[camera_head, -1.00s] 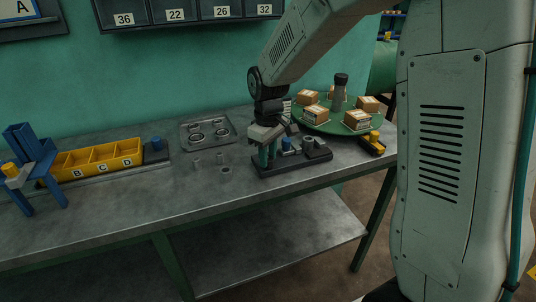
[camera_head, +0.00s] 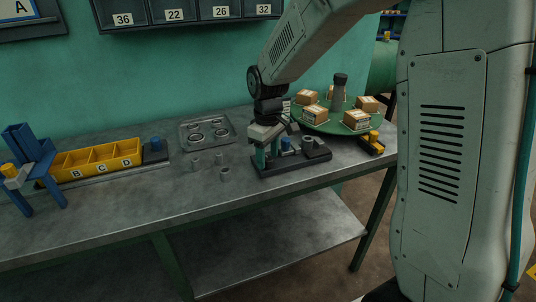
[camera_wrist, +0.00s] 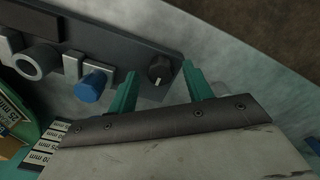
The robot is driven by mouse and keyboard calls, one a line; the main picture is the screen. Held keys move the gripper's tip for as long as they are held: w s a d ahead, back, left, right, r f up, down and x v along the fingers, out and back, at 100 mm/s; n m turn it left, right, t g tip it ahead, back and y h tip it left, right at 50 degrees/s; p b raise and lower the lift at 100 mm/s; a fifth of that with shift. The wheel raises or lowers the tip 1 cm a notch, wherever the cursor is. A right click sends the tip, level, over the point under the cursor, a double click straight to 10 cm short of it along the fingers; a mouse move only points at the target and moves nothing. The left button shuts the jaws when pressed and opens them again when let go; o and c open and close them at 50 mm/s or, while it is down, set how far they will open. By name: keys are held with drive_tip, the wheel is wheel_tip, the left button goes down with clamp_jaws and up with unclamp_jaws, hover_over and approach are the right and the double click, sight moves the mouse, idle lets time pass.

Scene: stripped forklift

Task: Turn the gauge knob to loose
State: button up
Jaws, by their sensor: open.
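The gauge knob (camera_wrist: 161,71) is a small dark round knob with a white pointer mark, on a dark grey fixture block (camera_wrist: 120,38) in the wrist view. My gripper (camera_wrist: 159,69) is open, with one teal finger on each side of the knob. I cannot tell whether either finger touches it. A blue cylindrical part (camera_wrist: 91,86) is on the same fixture, left of the fingers. In the head view, my gripper (camera_head: 266,157) is over the left end of the fixture (camera_head: 298,163), and the knob is too small or hidden to make out.
Several grey rings and cylinders (camera_head: 225,173) stand left of the fixture. A metal tray (camera_head: 208,131), a yellow bin row (camera_head: 97,160) and a blue stand (camera_head: 32,165) are further left. A green turntable with boxes (camera_head: 318,128) is behind right. The front bench is clear.

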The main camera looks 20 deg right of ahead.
sight(268, 158)
wheel_tip(268, 158, up, 8)
drive_tip(key=shift+f, duration=0.2)
idle(0.5)
